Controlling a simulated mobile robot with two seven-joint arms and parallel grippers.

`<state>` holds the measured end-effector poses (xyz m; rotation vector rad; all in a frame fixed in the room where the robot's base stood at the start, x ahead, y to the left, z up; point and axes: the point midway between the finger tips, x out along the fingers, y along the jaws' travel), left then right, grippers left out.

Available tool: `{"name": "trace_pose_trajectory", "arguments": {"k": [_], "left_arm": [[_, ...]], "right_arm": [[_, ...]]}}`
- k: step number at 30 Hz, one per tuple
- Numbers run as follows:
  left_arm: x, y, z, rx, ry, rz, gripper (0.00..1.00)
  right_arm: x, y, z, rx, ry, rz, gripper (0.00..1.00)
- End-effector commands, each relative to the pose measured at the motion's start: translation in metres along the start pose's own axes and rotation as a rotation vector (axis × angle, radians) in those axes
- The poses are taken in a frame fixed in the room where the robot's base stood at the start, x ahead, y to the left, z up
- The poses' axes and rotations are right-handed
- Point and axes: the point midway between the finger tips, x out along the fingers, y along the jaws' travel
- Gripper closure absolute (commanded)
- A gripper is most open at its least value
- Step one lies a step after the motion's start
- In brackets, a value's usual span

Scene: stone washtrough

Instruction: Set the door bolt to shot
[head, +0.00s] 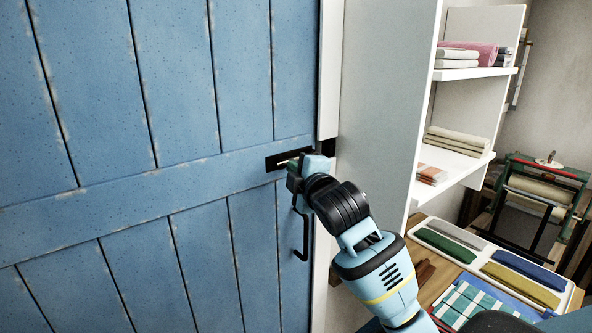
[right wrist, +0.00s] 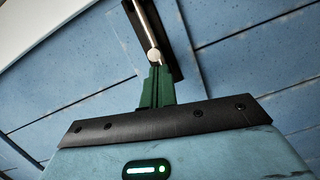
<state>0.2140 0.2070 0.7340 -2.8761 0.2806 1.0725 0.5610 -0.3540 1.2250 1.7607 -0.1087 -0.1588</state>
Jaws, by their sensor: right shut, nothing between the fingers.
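The blue plank door (head: 110,120) fills the left of the head view. The door bolt's black backplate (head: 273,163) sits on its middle rail near the right edge; my right gripper (head: 291,167) covers part of it. In the right wrist view the bolt shows as a pale metal rod (right wrist: 145,24) with a round knob (right wrist: 154,55) over the black plate. My right gripper's green fingers (right wrist: 157,80) are shut and empty, their tips right at the knob. I cannot tell whether they touch it. The rod's far end is not clear. My left gripper is out of view.
A black pull handle (head: 304,232) is on the door just below the bolt. The white door frame (head: 331,70) and a shelf unit (head: 387,100) with folded cloths stand to the right. A tray of cloths (head: 420,233) lies on a wooden table at lower right.

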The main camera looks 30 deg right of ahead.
Motion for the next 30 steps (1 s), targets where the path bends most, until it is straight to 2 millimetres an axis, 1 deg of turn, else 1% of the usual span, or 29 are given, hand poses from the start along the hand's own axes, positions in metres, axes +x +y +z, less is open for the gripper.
{"name": "trace_pose_trajectory", "arguments": {"k": [12, 14, 22, 25, 30], "left_arm": [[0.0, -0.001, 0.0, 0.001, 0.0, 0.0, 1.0], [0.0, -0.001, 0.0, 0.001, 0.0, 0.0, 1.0], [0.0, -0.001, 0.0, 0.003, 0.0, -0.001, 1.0], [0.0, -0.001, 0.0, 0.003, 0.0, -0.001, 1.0], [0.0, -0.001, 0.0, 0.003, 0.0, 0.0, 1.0]], "right_arm": [[0.001, 0.0, 0.004, -0.001, -0.002, 0.0, 1.0], [0.002, 0.001, 0.009, -0.003, -0.003, 0.0, 1.0], [0.01, 0.008, 0.042, -0.004, -0.004, -0.001, 1.0], [0.012, 0.009, 0.049, -0.002, -0.002, -0.001, 1.0], [0.013, 0.01, 0.051, 0.0, -0.002, 0.0, 1.0]]}}
